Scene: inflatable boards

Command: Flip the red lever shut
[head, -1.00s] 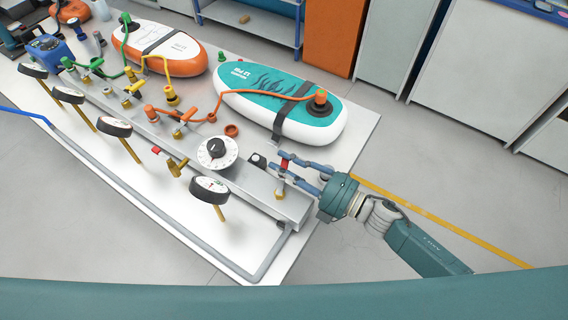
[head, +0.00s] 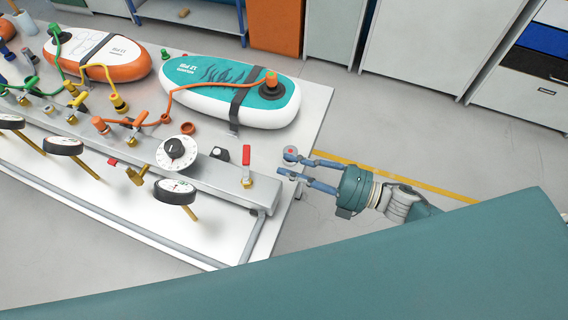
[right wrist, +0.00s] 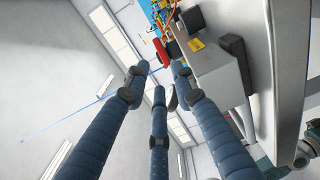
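The red lever (head: 246,158) stands upright on a brass valve (head: 247,182) near the right end of the grey manifold rail. It also shows in the right wrist view (right wrist: 162,51), just beyond the fingertips. My right gripper (head: 284,164) is to the right of the lever, apart from it, with its fingers spread and pointing at it. In the right wrist view its fingers (right wrist: 158,82) are open with nothing held between them. A second, smaller red handle (head: 115,162) sits on another brass valve further left. My left gripper is not in view.
A white dial (head: 177,152) and a small black knob (head: 219,153) stand left of the lever. A round grey button with a red centre (head: 290,152) is beside my right fingertips. A teal-and-white board (head: 225,88) lies behind. The table edge is close on the right.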

